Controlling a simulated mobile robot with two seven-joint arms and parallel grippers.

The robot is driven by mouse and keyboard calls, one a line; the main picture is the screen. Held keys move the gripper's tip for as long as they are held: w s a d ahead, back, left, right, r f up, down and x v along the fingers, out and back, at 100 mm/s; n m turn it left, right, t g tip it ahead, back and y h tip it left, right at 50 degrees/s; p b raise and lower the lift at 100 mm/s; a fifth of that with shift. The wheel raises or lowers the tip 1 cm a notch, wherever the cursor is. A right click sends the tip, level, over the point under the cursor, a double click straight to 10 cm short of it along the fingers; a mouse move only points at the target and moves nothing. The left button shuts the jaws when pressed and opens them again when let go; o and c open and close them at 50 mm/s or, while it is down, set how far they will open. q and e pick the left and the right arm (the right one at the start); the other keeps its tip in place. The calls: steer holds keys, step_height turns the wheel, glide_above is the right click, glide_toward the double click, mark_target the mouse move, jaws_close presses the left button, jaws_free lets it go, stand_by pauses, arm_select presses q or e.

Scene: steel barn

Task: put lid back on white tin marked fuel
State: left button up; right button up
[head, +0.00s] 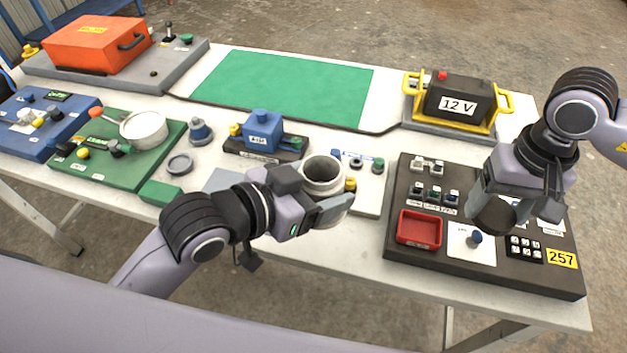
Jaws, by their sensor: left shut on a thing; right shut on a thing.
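A white tin (323,187), open at the top with a dark inside, stands upright at the front middle of the table. My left gripper (318,208) is shut on the tin, with a grey finger across its near side. No fuel mark shows on the visible part. My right gripper (508,203) is above the black panel at the right and is shut on a dark round piece (492,217), which looks like the lid. The piece is tilted, well apart from the tin, and partly hidden by the fingers.
The black panel (400,250) with a red tray (418,229), switches and a keypad lies under my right gripper. A 12 V battery (462,98) in a yellow frame stands behind. A green mat (285,88) is clear. A blue device (262,130) stands left of the tin.

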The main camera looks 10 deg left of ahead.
steer(key=shift+a, duration=0.1)
arm_select(q)
steer(key=shift+r, duration=0.1)
arm_select(e)
steer(key=w+a+r+m, duration=0.1)
steer(key=a+r, duration=0.3)
steer(key=a, duration=0.3)
steer(key=w+a+r, duration=0.1)
steer(key=a+r, duration=0.3)
steer(key=a, duration=0.4)
steer(key=m, duration=0.2)
glide_toward(321, 157)
steer(key=s, duration=0.2)
steer(key=shift+s+d+f, duration=0.15)
steer(key=shift+f, duration=2.05)
steer(key=shift+f, duration=0.85)
steer(key=shift+f, duration=0.6)
